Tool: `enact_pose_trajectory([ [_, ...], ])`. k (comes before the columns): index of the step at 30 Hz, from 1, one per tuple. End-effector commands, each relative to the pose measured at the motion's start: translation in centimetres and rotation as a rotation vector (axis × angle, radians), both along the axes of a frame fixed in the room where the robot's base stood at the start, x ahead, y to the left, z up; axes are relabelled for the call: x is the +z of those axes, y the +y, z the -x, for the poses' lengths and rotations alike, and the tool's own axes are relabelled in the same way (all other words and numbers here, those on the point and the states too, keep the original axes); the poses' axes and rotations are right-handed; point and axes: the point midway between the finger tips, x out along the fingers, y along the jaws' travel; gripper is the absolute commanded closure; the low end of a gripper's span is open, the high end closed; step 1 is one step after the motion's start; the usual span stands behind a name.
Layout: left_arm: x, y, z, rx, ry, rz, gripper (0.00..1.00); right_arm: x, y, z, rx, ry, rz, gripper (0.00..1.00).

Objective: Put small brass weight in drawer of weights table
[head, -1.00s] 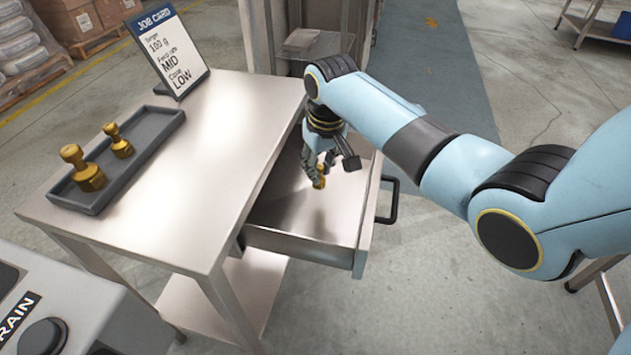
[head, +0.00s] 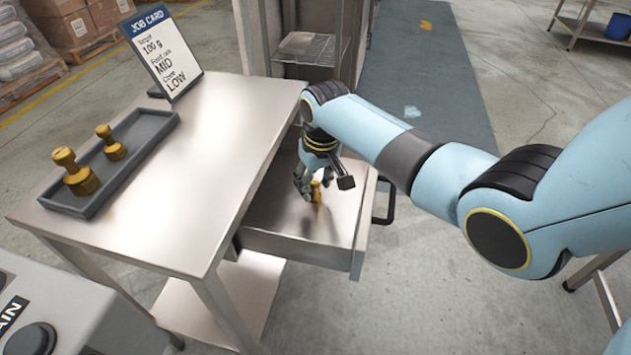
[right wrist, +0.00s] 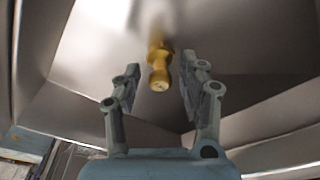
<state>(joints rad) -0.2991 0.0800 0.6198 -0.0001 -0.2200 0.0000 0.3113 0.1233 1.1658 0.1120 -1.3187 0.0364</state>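The small brass weight (head: 316,190) is in the open drawer (head: 290,240) of the weights table (head: 230,130) and appears to stand on its floor. My right gripper (head: 309,185) reaches down into the drawer at the weight. In the right wrist view, the weight (right wrist: 159,68) is between the two fingers (right wrist: 160,85), with a gap on each side, so the gripper is open around it. My left gripper is out of view.
A grey tray (head: 120,180) on the tabletop holds two other brass weights, a larger one (head: 78,173) and a smaller one (head: 111,143). A job card (head: 162,52) stands behind it. The drawer handle (head: 388,205) projects at the right. The tabletop's right half is bare.

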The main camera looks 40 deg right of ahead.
Motion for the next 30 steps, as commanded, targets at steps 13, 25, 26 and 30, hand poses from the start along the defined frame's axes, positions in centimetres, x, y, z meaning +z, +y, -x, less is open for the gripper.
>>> enact_pose_trajectory([
  [13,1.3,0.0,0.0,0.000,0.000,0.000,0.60,4.4,0.0,0.5,0.001,-0.005,0.002,0.58],
  [25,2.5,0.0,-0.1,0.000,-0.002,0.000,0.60,11.6,0.1,1.6,0.000,-0.002,0.000,0.58],
  [26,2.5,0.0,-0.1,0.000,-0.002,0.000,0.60,11.8,0.1,1.7,0.000,-0.001,0.000,0.58],
  [30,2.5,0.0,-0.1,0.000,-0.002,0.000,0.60,12.2,0.1,1.8,0.000,0.000,0.000,0.58],
])
